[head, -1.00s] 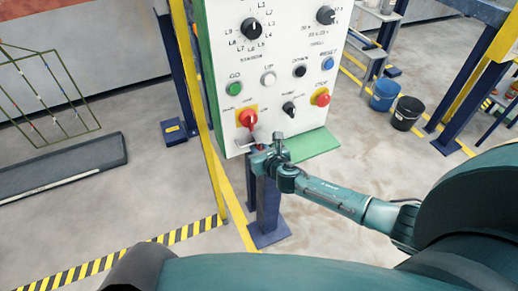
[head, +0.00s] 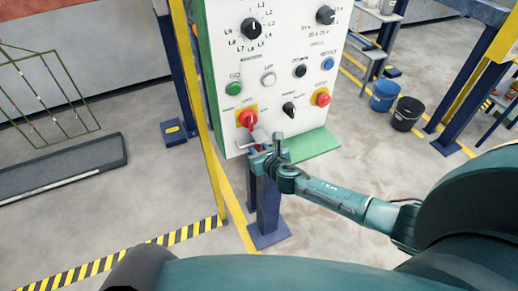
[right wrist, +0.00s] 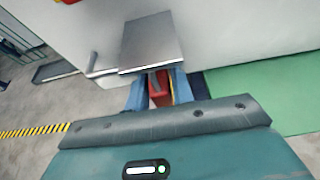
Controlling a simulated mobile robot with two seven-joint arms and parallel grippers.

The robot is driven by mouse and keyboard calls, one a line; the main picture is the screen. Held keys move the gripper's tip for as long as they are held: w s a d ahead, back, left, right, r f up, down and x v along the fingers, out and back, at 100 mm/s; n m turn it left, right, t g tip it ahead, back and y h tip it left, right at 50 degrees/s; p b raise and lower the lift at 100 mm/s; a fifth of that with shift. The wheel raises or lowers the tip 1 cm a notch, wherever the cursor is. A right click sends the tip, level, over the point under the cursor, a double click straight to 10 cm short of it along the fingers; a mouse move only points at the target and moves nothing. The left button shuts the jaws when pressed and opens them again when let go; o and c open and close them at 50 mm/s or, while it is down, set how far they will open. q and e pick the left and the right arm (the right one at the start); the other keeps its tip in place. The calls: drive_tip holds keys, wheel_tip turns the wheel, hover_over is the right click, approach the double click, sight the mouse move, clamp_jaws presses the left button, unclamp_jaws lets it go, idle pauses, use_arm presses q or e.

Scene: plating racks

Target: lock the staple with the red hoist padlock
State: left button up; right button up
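The red padlock (right wrist: 161,90) is between the blue fingers of my right gripper (right wrist: 160,95) in the right wrist view. The fingers are closed against its sides. In the head view the right gripper (head: 262,152) is just below the lower left edge of the control panel, with a little red showing at its tip. A grey metal plate (right wrist: 150,42) with a rod (right wrist: 92,66) on its left is just beyond the padlock; it also shows in the head view (head: 257,137). It seems to belong to the staple. The padlock's shackle is mostly hidden. My left gripper is out of view.
The white control panel (head: 285,105) carries knobs, buttons and a red rotary switch (head: 248,119) above the gripper. A yellow post (head: 207,150) stands to its left. A green ledge (head: 312,147) lies below right. Buckets (head: 385,96) stand farther back.

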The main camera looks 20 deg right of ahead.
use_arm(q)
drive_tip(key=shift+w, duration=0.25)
use_arm(e)
drive_tip(key=o, duration=0.4)
drive_tip(key=shift+v, duration=1.1)
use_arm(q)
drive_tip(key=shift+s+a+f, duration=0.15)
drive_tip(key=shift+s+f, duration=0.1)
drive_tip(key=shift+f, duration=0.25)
use_arm(e)
drive_tip(key=v, duration=1.1)
drive_tip(key=shift+r, duration=0.1)
drive_tip(key=s+a+f+m+g, duration=0.1)
drive_tip(key=s+m, duration=0.4)
drive_tip(key=m, duration=0.6)
drive_tip(key=s+a+f+m+g+y, duration=0.1)
drive_tip(key=s+a+f+m, duration=0.3)
drive_tip(key=m, duration=0.7)
drive_tip(key=s+a+f+m+g+y, duration=0.1)
drive_tip(key=s+a+f+m, duration=0.1)
drive_tip(key=s+m, duration=0.4)
drive_tip(key=shift+s+a+f+m+g, duration=0.1)
drive_tip(key=shift+s+f+m+g, duration=0.05)
drive_tip(key=shift+m, duration=0.8)
drive_tip(key=shift+s+a+f+m+g, duration=0.1)
drive_tip(key=shift+f+m, duration=0.05)
drive_tip(key=shift+m, duration=0.75)
drive_tip(key=shift+s+a+f+m+g, duration=0.15)
drive_tip(key=shift+m, duration=0.8)
